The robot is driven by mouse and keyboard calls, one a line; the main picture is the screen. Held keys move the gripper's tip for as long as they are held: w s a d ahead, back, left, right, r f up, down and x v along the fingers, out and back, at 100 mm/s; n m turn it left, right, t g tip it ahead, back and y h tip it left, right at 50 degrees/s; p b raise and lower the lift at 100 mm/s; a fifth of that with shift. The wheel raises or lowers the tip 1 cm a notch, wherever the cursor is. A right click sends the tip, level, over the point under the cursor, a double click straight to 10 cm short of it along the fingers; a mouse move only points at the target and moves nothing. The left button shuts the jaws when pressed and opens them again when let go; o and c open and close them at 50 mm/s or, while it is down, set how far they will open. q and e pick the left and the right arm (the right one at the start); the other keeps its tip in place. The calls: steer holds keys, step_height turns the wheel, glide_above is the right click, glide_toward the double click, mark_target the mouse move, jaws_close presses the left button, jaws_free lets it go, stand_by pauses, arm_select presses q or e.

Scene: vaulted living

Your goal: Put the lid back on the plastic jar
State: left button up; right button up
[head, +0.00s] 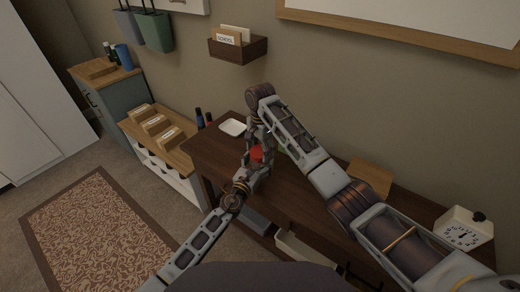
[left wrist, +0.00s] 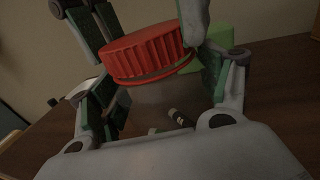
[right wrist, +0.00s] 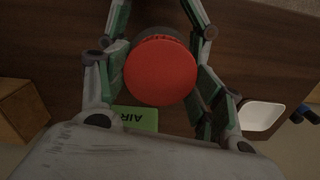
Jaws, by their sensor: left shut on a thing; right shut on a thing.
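The red ribbed lid (head: 257,153) is at the jar's mouth above the dark wooden desk. In the left wrist view the lid (left wrist: 148,52) looks tilted, with the dim see-through jar (left wrist: 160,92) directly beneath it. I cannot tell whether it is fully seated. My left gripper (left wrist: 165,75) is shut on the jar, a finger on each side. My right gripper (right wrist: 160,75) comes from above and is shut on the lid, whose round top (right wrist: 160,70) shows between its fingers. The lid hides most of the jar there.
A green block with lettering (right wrist: 136,119) lies close to the jar. A white dish (head: 232,127) is at the desk's left end. The wall is close behind the desk (head: 310,205).

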steer(key=m, duration=0.6)
steer(key=shift+r+m, duration=0.1)
steer(key=shift+m, duration=0.2)
steer(key=m, duration=0.6)
steer(key=o, duration=0.7)
steer(key=shift+s, duration=0.1)
steer(key=shift+r, duration=2.15)
